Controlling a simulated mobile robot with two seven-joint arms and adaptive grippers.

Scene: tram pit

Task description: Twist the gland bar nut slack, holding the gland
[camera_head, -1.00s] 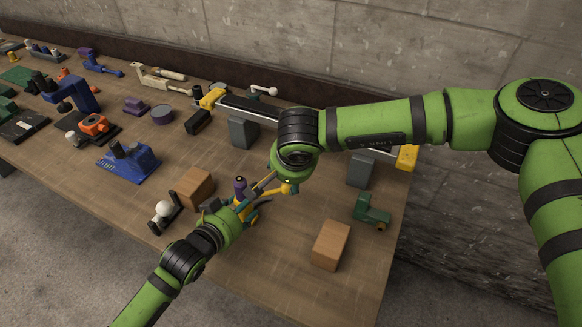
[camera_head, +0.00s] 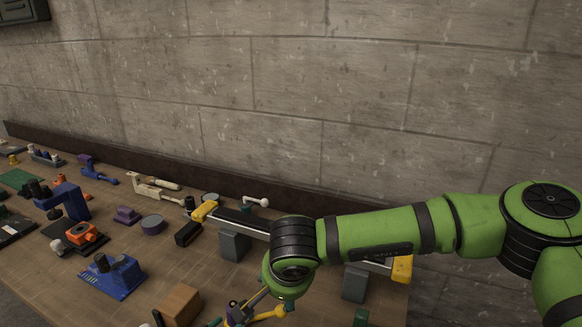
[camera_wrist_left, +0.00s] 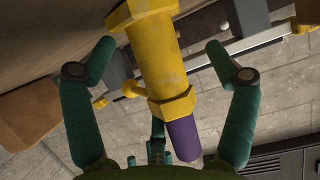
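In the left wrist view a yellow gland (camera_wrist_left: 152,58) with a thick cylindrical body runs down between my left gripper's teal fingers (camera_wrist_left: 153,60). A yellow hexagonal nut (camera_wrist_left: 170,103) sits lower on it, with a purple rounded end (camera_wrist_left: 183,142) below. The left fingers are spread, one on each side; gaps show beside the body, though contact at the left fingertip is hard to judge. In the head view my right gripper (camera_head: 254,299) reaches down beside yellow parts (camera_head: 268,314) at the bottom edge. Its fingertips are small and partly hidden. My left gripper is largely below this view.
A wooden bench holds a brown block (camera_head: 178,305), a blue fixture (camera_head: 112,275), an orange part (camera_head: 82,233) and a black block (camera_head: 188,233). A long bar with yellow ends (camera_head: 402,269) rests on grey supports (camera_head: 234,246) behind my right wrist. A concrete wall stands behind.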

